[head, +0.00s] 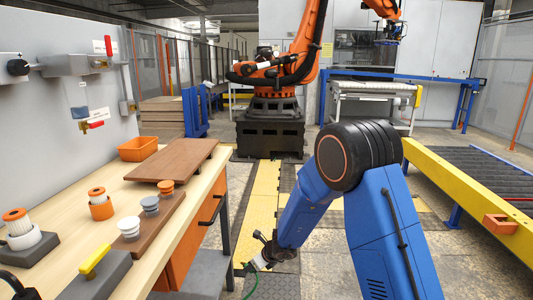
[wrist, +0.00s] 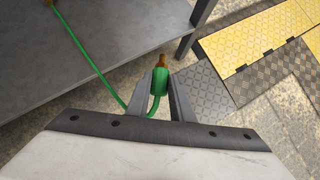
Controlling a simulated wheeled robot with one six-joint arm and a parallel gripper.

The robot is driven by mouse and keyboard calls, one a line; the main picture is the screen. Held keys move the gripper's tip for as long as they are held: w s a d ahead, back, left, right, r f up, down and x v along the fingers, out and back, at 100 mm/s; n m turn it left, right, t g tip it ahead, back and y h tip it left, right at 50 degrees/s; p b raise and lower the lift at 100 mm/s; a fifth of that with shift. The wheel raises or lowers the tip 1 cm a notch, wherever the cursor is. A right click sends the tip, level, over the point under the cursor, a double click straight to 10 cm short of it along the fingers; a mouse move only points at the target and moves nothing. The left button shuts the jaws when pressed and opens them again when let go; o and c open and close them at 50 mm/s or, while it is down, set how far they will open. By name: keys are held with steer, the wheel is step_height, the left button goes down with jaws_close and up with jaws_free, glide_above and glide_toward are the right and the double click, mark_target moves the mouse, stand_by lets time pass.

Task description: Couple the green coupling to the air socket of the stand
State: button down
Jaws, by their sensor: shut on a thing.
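The green coupling (wrist: 160,80) has a brass tip pointing to the top of the wrist view. My gripper (wrist: 164,92) is shut on it, with a finger on each side. A green hose (wrist: 88,58) bends from the coupling and runs to the upper left, over a grey surface, to a small brass-coloured fitting (wrist: 50,3) cut by the edge. In the head view my gripper (head: 257,263) is low, right of the workbench, and the green hose (head: 249,286) hangs below it. I cannot make out for certain which fitting is the stand's air socket.
A workbench (head: 115,207) with boards and several orange-and-white parts stands at left. A grey low surface (head: 208,268) is close left of my gripper. A yellow-railed conveyor (head: 450,180) is at right.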

steer(key=s+a+f+n+g, duration=0.1)
steer(key=s+a+f+n, duration=0.1)
steer(key=s+a, duration=0.45)
steer(key=w+d+r+m+t+h, duration=0.1)
steer(key=w+d+r+m, duration=0.2)
steer(key=d, duration=1.1)
steer(key=w+d+r+m+t+h, duration=0.1)
steer(key=w+d+r+m, duration=0.2)
steer(key=w+d, duration=0.4)
steer(key=w+d+r+m+t+h, duration=0.1)
steer(key=w+d, duration=0.4)
steer(key=d, duration=1.5)
step_height(320, 180, up, 3)
steer(key=shift+d+f+m+h, duration=0.15)
steer(key=shift+d+m+h, duration=0.2)
steer(key=shift+m, duration=0.55)
steer(key=shift+a, duration=0.1)
